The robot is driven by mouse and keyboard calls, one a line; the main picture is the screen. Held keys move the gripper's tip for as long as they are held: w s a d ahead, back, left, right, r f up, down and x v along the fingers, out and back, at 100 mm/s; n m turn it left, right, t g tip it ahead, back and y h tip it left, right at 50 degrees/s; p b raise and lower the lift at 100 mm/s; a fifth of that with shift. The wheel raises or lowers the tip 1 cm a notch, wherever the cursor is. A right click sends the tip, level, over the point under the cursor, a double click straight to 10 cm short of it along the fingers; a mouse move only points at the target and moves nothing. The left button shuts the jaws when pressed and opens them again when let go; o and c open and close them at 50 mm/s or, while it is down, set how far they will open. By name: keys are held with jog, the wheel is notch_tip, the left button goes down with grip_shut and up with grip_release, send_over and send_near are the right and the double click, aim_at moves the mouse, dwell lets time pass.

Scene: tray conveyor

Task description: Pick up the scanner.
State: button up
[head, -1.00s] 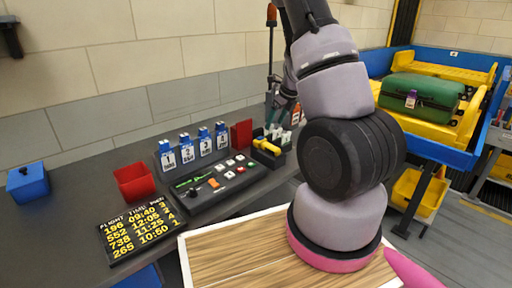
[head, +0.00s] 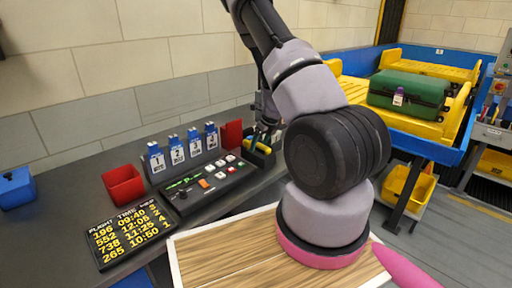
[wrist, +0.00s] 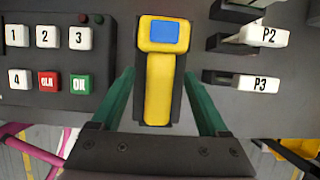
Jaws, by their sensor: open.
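The scanner (wrist: 159,75) is yellow with a blue square on its head. It lies in a dark holder between a keypad and white tabs in the wrist view. In the head view only a bit of yellow shows at the holder (head: 258,147), mostly behind my gripper. My gripper (wrist: 158,85) is open, with one green finger on each side of the scanner's handle and a visible gap on both sides. Whether the fingers are down at the handle's height I cannot tell.
The console with numbered keys (wrist: 60,55) is left of the scanner; white tabs P2 (wrist: 262,36) and P3 (wrist: 257,83) are right. A red bin (head: 124,185), a flight board (head: 130,232) and a blue box (head: 16,187) stand on the counter. A green suitcase (head: 410,92) lies in a yellow tray.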

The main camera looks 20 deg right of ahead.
jog(key=shift+f, duration=0.1)
grip_shut()
notch_tip(320, 180, up, 10)
dwell(0.6)
notch_tip(320, 180, up, 7)
send_over(259, 144)
jog(key=shift+s, duration=0.1)
dwell(0.9)
